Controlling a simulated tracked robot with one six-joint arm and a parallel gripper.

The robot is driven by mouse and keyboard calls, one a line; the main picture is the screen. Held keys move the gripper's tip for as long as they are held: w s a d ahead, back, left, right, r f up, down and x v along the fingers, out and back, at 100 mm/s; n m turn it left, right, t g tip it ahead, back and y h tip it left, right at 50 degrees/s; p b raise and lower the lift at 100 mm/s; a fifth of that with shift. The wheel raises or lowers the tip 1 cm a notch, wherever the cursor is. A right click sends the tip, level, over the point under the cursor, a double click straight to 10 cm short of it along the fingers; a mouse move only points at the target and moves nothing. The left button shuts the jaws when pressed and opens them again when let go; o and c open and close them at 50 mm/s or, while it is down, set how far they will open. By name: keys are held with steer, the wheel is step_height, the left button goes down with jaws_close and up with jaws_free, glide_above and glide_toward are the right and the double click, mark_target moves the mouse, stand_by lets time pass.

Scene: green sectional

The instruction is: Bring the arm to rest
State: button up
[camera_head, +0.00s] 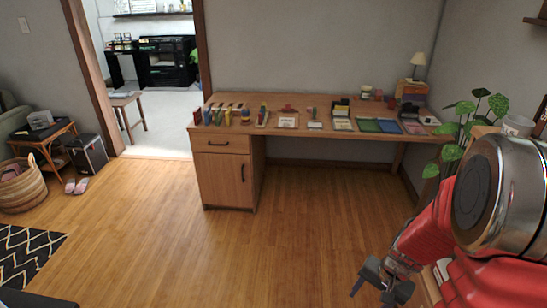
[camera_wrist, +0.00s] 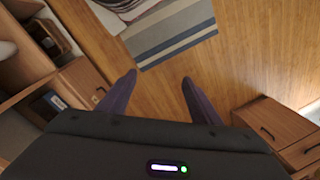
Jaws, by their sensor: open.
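My gripper (camera_head: 380,282) shows at the lower right of the head view, at the end of my red and silver arm. It hangs above the wooden floor, in front of the desk and apart from it. In the wrist view, my gripper (camera_wrist: 158,84) has its two dark fingers spread with a wide gap between them.
A wooden desk (camera_head: 222,177) with books and small items stands along the back wall. A leafy plant (camera_head: 463,125) is close to my arm at right. A basket (camera_head: 22,188) stands at left. In the wrist view, a striped rug (camera_wrist: 170,35) and wooden drawers (camera_wrist: 272,122) show. The middle floor is clear.

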steer(key=s+a+r+n+t, duration=0.2)
steer(key=s+a+r+n, duration=0.2)
steer(key=r, duration=1)
steer(key=s+a+r+n+t+h, duration=0.1)
steer(key=s+a+r+n, duration=0.3)
steer(key=r, duration=1)
steer(key=s+a+t, duration=0.1)
steer(key=s+a, duration=0.2)
steer(key=shift+s+t, duration=0.25)
steer(key=shift+t, duration=0.05)
steer(key=shift+r, duration=0.1)
